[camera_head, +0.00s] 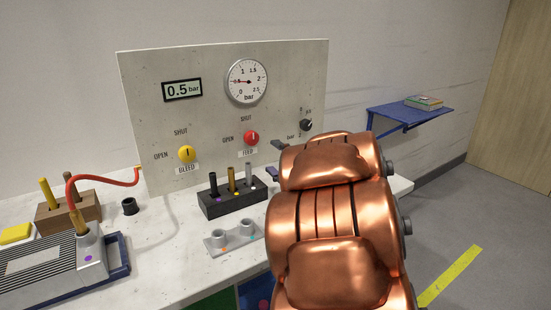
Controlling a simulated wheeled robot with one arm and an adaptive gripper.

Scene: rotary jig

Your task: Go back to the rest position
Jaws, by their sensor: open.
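My copper-coloured arm (335,220) fills the right middle of the head view and hides part of the bench and panel. Two dark fingertips of my gripper (276,159) show past the arm's left edge, one above the other with a gap between them. The gripper is open, and nothing shows between the fingertips. They appear in front of the lower right part of the panel (215,120). The rest of the gripper is hidden behind the arm.
The white bench (165,270) carries a black holder with several pegs (232,202), a grey two-socket block (232,236), a black cup (130,206), a wooden block (85,210) and a ribbed device with a red hose (60,268). A blue shelf (395,112) is at right; floor there is clear.

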